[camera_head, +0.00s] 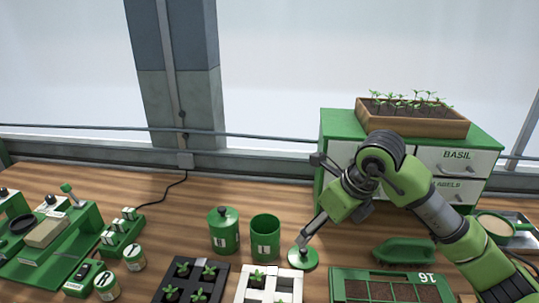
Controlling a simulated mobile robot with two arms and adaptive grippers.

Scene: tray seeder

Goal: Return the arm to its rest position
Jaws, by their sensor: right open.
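My right arm (435,215) comes in from the right and bends over the bench in front of the drawer cabinet. My right gripper (308,200) is at its end, pointing left, with its two dark fingers spread wide and nothing between them. The lower finger reaches down toward a round green lid (303,260) on the bench; I cannot tell whether they touch. An open green canister (265,238) stands just left of the lid. My left arm and gripper are not in view.
A lidded green canister (223,231) stands further left. Black (208,266) and white (270,275) seedling trays and a green soil tray (390,273) line the front. The cabinet (333,150) carries a wooden planter (415,120).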

